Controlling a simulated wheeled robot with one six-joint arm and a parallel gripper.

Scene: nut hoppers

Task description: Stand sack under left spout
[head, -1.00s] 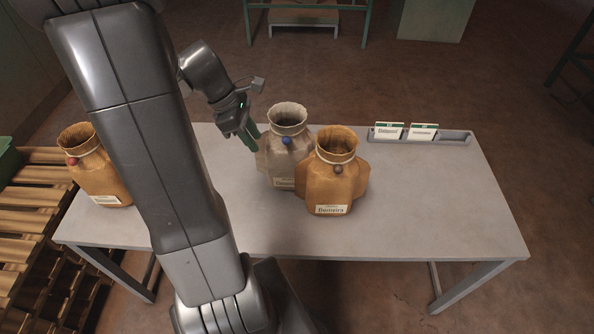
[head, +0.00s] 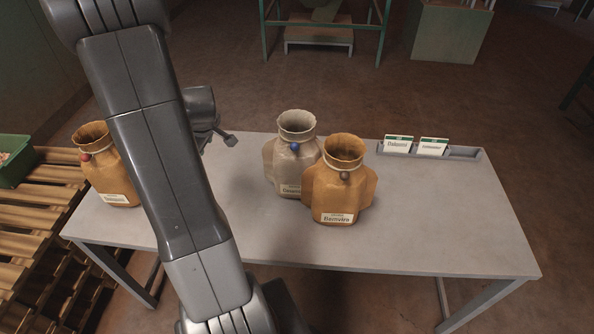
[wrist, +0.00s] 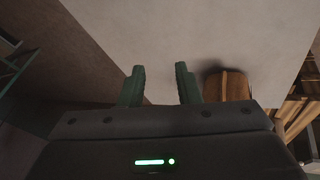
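Three open-necked sacks stand upright on the grey table. A pale grey sack (head: 290,165) with a blue seal stands at the middle. A tan sack (head: 340,188) with a dark seal stands in front of it and overlaps its right side. Another tan sack (head: 112,175) with a red seal stands at the table's left end, partly behind my arm. I cannot make out any spout.
The grey table (head: 430,230) is clear at its right front. A tray (head: 468,153) with two label cards lies at its back right. Wooden slats (head: 30,200) and a green bin (head: 14,160) are at left. A green frame (head: 380,30) stands behind.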

